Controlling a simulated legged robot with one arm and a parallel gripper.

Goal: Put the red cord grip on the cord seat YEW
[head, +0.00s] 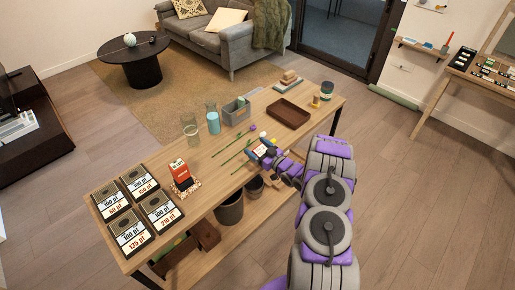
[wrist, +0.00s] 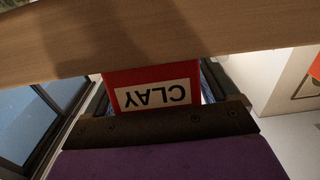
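In the wrist view a red block (wrist: 150,77) with a white label, reading CLAY upside down, sits between the fingers of my gripper (wrist: 152,95). The fingers lie close against its sides, so the gripper looks shut on it. In the head view my gripper (head: 262,152) is at the table's near edge, right of the middle, and its held block is mostly hidden. Another red block (head: 178,170) with white lettering stands upright on a dark, patterned base (head: 187,187) left of the gripper. I cannot read YEW anywhere, and cannot tell which thing is the cord seat.
The wooden table (head: 225,172) bears several black price cards (head: 131,231) at left, green-stemmed flowers (head: 232,151), a blue cup (head: 213,123), glasses (head: 190,134), a grey bin (head: 236,112) and a brown tray (head: 288,113). Dark pots (head: 230,210) stand beneath. Wood is bare around the flowers.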

